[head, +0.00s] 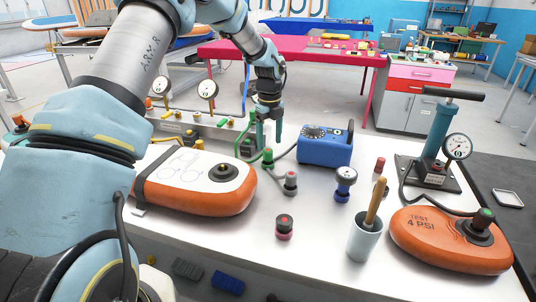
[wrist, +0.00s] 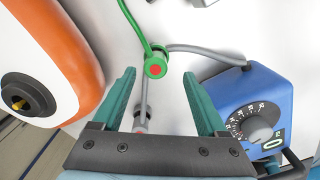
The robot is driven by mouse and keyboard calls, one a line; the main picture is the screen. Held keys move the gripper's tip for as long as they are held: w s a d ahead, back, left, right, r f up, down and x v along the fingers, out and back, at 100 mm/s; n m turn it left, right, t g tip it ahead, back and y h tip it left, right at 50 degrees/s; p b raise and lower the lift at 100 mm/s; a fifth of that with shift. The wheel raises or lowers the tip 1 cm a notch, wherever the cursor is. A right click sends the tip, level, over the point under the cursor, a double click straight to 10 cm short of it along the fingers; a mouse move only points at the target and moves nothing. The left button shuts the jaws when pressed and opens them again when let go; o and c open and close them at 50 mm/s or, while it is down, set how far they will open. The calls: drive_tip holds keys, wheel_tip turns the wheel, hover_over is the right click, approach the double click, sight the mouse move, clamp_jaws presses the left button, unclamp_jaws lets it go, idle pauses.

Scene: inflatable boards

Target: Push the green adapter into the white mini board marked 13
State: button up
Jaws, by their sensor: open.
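The green adapter (head: 267,157), with a red centre on top, stands on the table on a green hose; it also shows in the wrist view (wrist: 155,68). My gripper (head: 268,132) is open and empty above the table. In the wrist view its teal fingers (wrist: 157,78) are spread to either side of the view of the adapter, without visible contact. The white-topped, orange-sided mini board (head: 185,163) lies to the left, with a dark valve (head: 225,172) near its right end. I cannot read a 13 on it. Its side and valve show in the wrist view (wrist: 75,50).
A grey adapter (head: 291,183) stands close to the green one. A blue pump box (head: 325,145) is behind to the right.

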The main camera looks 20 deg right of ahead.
sight(268, 150)
drive_tip(key=shift+a+f+p, duration=0.15)
drive_tip(key=shift+f+p, duration=0.55)
drive_tip(key=shift+f, duration=0.75)
drive_tip(key=shift+a+f+p, duration=0.15)
drive_tip(key=shift+f+p, duration=0.5)
drive_tip(key=shift+f, duration=0.8)
clamp_jaws()
